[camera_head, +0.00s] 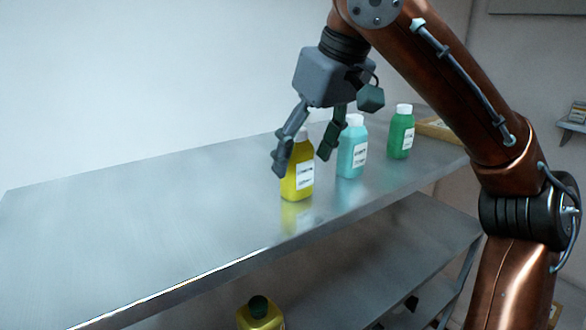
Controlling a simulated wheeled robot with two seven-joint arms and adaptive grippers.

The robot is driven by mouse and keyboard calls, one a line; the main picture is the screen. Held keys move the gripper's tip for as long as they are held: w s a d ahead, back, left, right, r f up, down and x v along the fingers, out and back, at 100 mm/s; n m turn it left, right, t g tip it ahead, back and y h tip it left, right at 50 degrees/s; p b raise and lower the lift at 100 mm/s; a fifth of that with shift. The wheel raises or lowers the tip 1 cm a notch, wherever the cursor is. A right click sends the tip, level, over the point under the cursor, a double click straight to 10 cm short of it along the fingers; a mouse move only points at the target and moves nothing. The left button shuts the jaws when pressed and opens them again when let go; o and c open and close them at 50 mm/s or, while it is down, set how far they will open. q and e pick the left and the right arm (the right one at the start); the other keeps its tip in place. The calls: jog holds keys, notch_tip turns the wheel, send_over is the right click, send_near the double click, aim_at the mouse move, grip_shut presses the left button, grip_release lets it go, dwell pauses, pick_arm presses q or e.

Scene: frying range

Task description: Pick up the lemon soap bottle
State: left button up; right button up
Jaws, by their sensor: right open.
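The lemon soap bottle (297,183) is yellow with a white label and a pale cap. It stands upright on the metal shelf top (150,240). My right gripper (304,162) points down over it, fingers apart. One finger is at the left of the bottle's upper part, the other at the right near its top. I cannot tell whether either finger touches it. The left finger hides part of the bottle's shoulder. My left gripper is not in view.
A light blue bottle (351,150) stands close to the right, and a green bottle (401,135) farther right. A wooden tray (436,129) lies behind them. A yellow bottle with a dark cap (259,315) is on the level below. The shelf's left part is clear.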

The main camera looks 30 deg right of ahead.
aim_at(297, 174)
jog(key=x, duration=0.2)
jog(key=b+x, duration=0.1)
jog(key=x, duration=0.2)
jog(key=shift+w+d+f+b, duration=0.2)
jog(key=shift+w+f+b, duration=0.05)
jog(key=shift+w+b, duration=0.15)
jog(key=shift+r, duration=0.1)
jog(key=shift+c, duration=0.8)
jog(key=c, duration=1.3)
